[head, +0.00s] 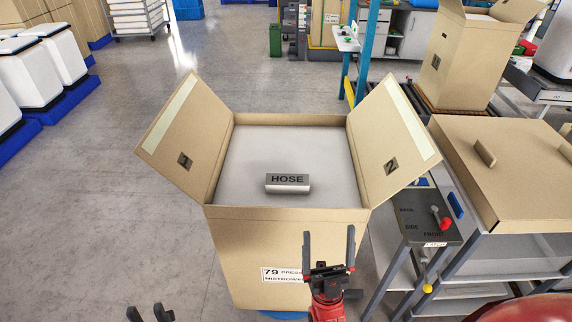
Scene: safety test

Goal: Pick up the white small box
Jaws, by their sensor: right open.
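A small whitish-grey box (288,184) with a dark top marked HOSE lies on the flat white surface (250,160) inside a large open carton (245,240). My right gripper (328,248) is in front of the carton's near side, below the small box in the picture. Its two dark fingers are spread apart with nothing between them. My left gripper (148,312) shows only its dark fingertips at the bottom edge, left of the carton. They stand apart and look empty; the rest of it is cut off.
The carton's flaps, marked 1 (185,130) and 2 (392,140), stand out to left and right. Grey floor (90,215) is clear on the left.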

